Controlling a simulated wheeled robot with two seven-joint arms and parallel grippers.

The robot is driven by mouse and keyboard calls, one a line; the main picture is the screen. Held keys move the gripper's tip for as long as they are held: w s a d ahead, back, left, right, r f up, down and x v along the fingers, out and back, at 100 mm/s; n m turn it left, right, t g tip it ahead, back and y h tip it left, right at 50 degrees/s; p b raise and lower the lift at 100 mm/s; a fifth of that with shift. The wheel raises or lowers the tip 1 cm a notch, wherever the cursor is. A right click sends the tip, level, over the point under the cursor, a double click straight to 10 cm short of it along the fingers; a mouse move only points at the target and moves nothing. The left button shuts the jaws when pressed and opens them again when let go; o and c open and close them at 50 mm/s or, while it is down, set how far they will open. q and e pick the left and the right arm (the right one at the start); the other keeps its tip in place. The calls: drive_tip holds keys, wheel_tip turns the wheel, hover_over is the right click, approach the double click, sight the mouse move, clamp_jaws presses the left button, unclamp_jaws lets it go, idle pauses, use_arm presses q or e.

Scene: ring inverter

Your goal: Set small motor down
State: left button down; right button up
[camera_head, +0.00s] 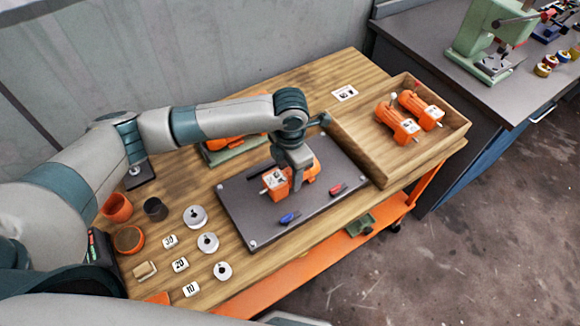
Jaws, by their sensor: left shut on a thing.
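A small orange motor (276,184) with a pale front plate and a short shaft is over the dark grey board (238,209) on the wooden table. My left gripper (296,181) comes down from above and is shut on this motor. Whether the motor touches the board cannot be told. The gripper's fingers hide part of the motor's body. Two more orange motors, one at the left (396,124) and one at the right (421,108), lie in the wooden tray at the right. My right gripper is not in view.
The wooden tray (372,153) has raised walls close to the board's right side. A blue clip (289,218) and a red clip (337,188) lie on the board. Round weights (208,242), number cards (180,264) and cups (117,208) stand at the left. A green press (487,40) stands on the far bench.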

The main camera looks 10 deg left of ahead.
sight(290, 172)
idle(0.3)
use_arm(q)
drive_tip(key=c, duration=1)
unclamp_jaws()
drive_tip(key=shift+f, duration=0.1)
wheel_tip(290, 172, up, 11)
drive_tip(key=b, duration=0.3)
drive_tip(key=shift+r, duration=0.65)
